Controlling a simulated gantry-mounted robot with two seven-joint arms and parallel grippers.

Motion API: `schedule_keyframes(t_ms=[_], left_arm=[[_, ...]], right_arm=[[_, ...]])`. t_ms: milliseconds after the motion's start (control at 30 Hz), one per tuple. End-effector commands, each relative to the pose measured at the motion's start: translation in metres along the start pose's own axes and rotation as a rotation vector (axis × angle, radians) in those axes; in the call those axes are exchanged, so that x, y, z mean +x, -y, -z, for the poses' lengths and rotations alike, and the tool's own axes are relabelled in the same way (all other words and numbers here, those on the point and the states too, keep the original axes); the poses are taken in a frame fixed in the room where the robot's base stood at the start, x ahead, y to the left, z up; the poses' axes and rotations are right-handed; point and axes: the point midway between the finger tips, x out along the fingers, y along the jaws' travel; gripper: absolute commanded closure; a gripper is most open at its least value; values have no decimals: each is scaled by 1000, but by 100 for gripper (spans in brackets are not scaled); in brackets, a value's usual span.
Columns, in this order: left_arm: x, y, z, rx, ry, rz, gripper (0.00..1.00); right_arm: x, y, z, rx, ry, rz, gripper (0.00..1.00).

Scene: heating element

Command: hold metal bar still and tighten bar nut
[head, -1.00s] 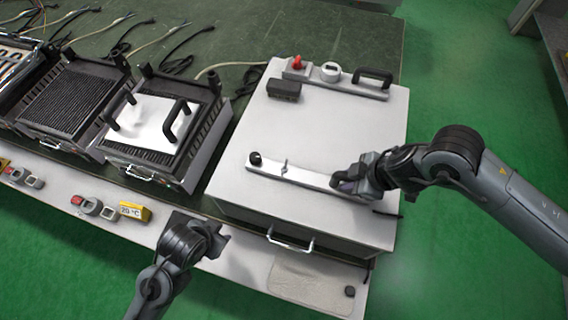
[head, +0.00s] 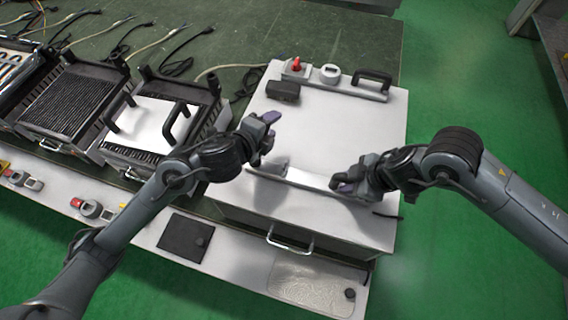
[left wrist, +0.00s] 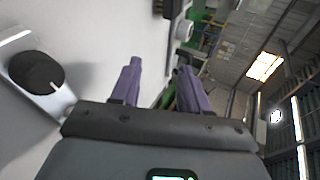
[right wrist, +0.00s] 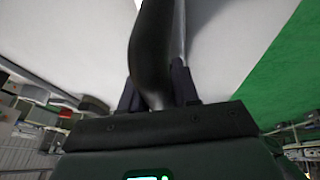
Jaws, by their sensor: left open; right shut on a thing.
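The metal bar (head: 309,179) lies along the front of the white box lid (head: 330,130). In the left wrist view, its black round bar nut (left wrist: 37,72) sits at the bar's end, left of the fingers. My left arm hides the nut in the head view. My left gripper (head: 268,131) is open and empty above the lid, with purple fingers apart from the nut. My right gripper (head: 345,187) is shut on the bar's black handle (right wrist: 150,50) at the right end; the handle shows between its fingers in the right wrist view.
A second bar with a black handle (head: 372,77), a red knob (head: 296,63) and a white round part (head: 330,73) lies along the lid's back edge. A black block (head: 283,90) is nearby. Heater units (head: 140,140) stand left. The lid's middle is clear.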

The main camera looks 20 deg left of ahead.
Motion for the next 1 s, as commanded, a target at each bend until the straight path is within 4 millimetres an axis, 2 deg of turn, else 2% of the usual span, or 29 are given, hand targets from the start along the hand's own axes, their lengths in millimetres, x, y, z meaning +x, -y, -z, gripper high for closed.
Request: schedule_keyframes(t_ms=[33,200,400,500,633,767,867,1000], left_arm=[[4,18,19,46,-55,31,55],[8,53,81,211,-243,91,55],[5,73,138,419,-433,102,55],[2,76,157,523,-511,82,55],[-2,75,170,652,-591,28,55],[-5,72,169,770,-645,-54,55],[-8,71,159,847,-665,-134,55],[-14,70,136,926,-673,-272,55]], right_arm=[[0,0,0,0,0,0,100],[0,0,0,0,0,-1,100],[0,0,0,0,0,-1,100],[0,0,0,0,0,-1,100],[0,0,0,0,0,-1,100],[0,0,0,0,-1,-1,100],[0,0,0,0,-1,-1,100],[0,0,0,0,-1,-1,100]])
